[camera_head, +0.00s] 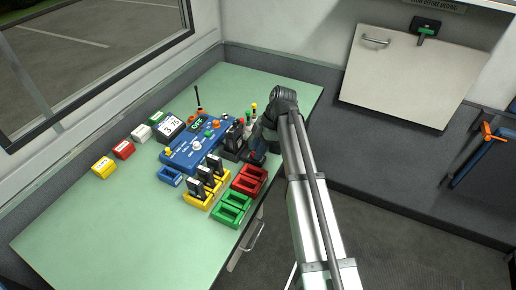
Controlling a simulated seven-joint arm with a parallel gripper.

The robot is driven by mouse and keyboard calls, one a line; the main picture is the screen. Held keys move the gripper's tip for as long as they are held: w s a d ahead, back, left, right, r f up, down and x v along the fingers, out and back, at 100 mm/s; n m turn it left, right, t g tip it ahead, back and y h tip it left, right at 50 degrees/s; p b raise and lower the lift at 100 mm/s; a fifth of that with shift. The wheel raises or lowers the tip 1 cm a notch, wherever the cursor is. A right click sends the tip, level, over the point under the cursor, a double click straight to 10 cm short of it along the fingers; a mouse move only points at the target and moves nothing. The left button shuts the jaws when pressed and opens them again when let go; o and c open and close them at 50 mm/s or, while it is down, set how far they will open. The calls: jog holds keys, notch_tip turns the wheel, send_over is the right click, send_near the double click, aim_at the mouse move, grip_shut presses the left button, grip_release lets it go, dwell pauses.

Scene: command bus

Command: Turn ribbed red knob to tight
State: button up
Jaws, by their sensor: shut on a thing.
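My gripper (253,152) is at the right edge of the green table, beside a black charger block with dark handsets (233,136). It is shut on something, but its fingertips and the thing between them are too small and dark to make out. I cannot pick out a ribbed red knob for certain. A blue panel (187,156) left of my gripper carries a small orange-red knob (215,123), a pale knob (196,145) and a yellow knob (169,150). A small green-lit display (197,123) reads OFF.
Yellow (199,200), green (231,209) and red (249,180) trays stand in front of my gripper; the yellow one holds black handsets. Rods with coloured tops (249,114) stand close behind it. Coloured boxes (123,149) line the left. The table's front left (110,225) is clear.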

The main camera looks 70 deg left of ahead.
jog(key=shift+c, duration=0.5)
jog(key=shift+d+m+y, duration=0.1)
jog(key=shift+m+y, duration=0.2)
jog(key=shift+m, duration=0.5)
jog(key=o, duration=1)
jog(key=shift+o, duration=0.2)
jog(key=v, duration=1.3)
jog(key=shift+w+r, duration=0.2)
jog(key=shift+r, duration=0.2)
